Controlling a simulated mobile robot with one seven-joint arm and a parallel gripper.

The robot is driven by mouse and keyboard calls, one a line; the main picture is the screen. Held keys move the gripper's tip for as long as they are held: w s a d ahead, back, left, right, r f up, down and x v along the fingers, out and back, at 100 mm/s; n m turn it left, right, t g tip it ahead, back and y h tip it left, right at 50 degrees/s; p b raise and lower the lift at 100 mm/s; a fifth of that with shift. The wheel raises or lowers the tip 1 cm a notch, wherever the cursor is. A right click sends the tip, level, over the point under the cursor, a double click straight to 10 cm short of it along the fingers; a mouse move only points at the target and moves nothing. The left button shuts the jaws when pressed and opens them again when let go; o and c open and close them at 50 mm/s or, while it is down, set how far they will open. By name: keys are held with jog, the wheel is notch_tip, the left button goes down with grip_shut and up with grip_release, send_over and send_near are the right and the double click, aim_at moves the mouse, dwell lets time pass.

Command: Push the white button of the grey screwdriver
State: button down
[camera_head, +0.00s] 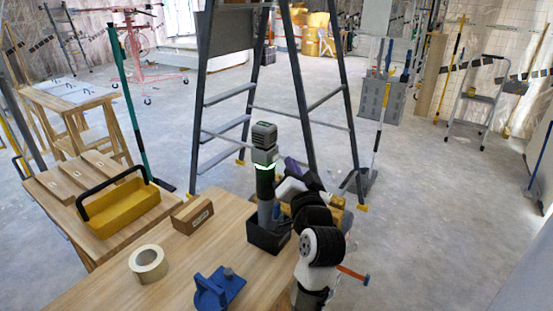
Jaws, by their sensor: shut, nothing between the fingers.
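The grey screwdriver (264,145) stands upright, with a blocky grey top, a dark body and a pale green-white band below the top. Its lower end goes into a black open box (268,238) at the right edge of the wooden table. I cannot make out its white button for certain. My arm rises at the right of the box, with white and black links. My gripper (292,166) seems to be the dark purple end just right of the screwdriver's body. It is shut and empty; its fingertips are small and partly hidden, and I cannot tell whether they touch the screwdriver.
The table (110,285) also holds a tape roll (149,262), a blue tool (215,288) and a cardboard box (192,214). A yellow toolbox (115,207) stands on the left bench. A dark stepladder (340,100) stands behind. Floor to the right is open.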

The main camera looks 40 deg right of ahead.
jog(key=shift+s+d, duration=0.3)
jog(key=shift+s, duration=0.45)
jog(key=shift+s+d, duration=0.3)
jog(key=shift+s, duration=0.45)
jog(key=shift+s+d, duration=0.3)
jog(key=shift+s, duration=0.45)
